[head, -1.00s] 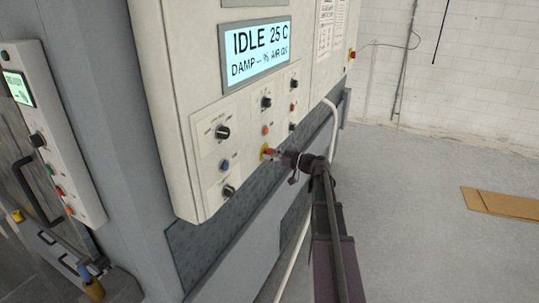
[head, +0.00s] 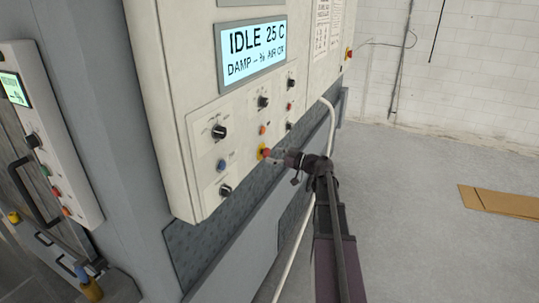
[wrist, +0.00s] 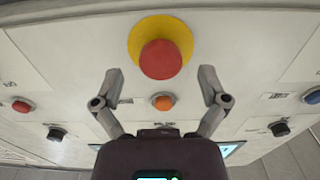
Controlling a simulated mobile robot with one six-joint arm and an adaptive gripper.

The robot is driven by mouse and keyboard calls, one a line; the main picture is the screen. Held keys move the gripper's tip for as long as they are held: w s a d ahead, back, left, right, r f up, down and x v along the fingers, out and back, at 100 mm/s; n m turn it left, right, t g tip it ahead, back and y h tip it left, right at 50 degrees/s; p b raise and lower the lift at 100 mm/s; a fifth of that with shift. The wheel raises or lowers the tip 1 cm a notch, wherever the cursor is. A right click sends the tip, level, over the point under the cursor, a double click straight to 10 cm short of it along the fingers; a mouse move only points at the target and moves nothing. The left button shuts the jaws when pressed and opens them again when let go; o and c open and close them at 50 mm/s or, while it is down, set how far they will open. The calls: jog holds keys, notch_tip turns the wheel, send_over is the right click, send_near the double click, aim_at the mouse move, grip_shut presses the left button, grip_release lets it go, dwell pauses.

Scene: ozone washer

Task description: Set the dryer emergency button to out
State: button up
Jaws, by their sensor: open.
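The dryer emergency button is a red mushroom cap (head: 265,152) on a yellow ring, low on the cream dryer panel (head: 205,130). In the wrist view the red cap (wrist: 161,60) and its yellow ring are large and unobstructed. My gripper (head: 272,160) is beside the button in the head view, its fingers partly blurred against the panel. In the wrist view my gripper (wrist: 161,74) is open, with one finger on each side below the cap, and holds nothing. I cannot tell the exact gap between fingertips and button, or whether the cap is pressed in or out.
Black knobs (head: 219,132), an orange button (head: 262,130) and a blue button (head: 221,165) surround it. The display (head: 252,54) above reads IDLE 25 C. A white pipe (head: 332,130) runs near my arm. Another red button (head: 349,53) is farther right.

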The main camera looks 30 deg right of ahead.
jog(key=v, duration=1)
dwell(0.5)
jog(key=s+a+f+m+g+h+b, duration=0.15)
jog(key=a+f+g, duration=0.4)
jog(key=a, duration=0.55)
jog(key=s+a+f+m+g+h, duration=0.15)
jog(key=a+f+g, duration=0.25)
jog(key=a+f, duration=0.45)
jog(key=s+a+f+m+g+h+b, duration=0.1)
jog(key=s+a+f+m+g+h, duration=0.3)
jog(key=s+a+f+h, duration=0.3)
jog(key=s+a+h, duration=0.1)
jog(key=s+a, duration=0.3)
jog(key=s, duration=0.1)
jog(key=shift+s+a+m+g, duration=0.2)
jog(key=shift+s+m+g, duration=0.1)
jog(key=shift+g, duration=0.05)
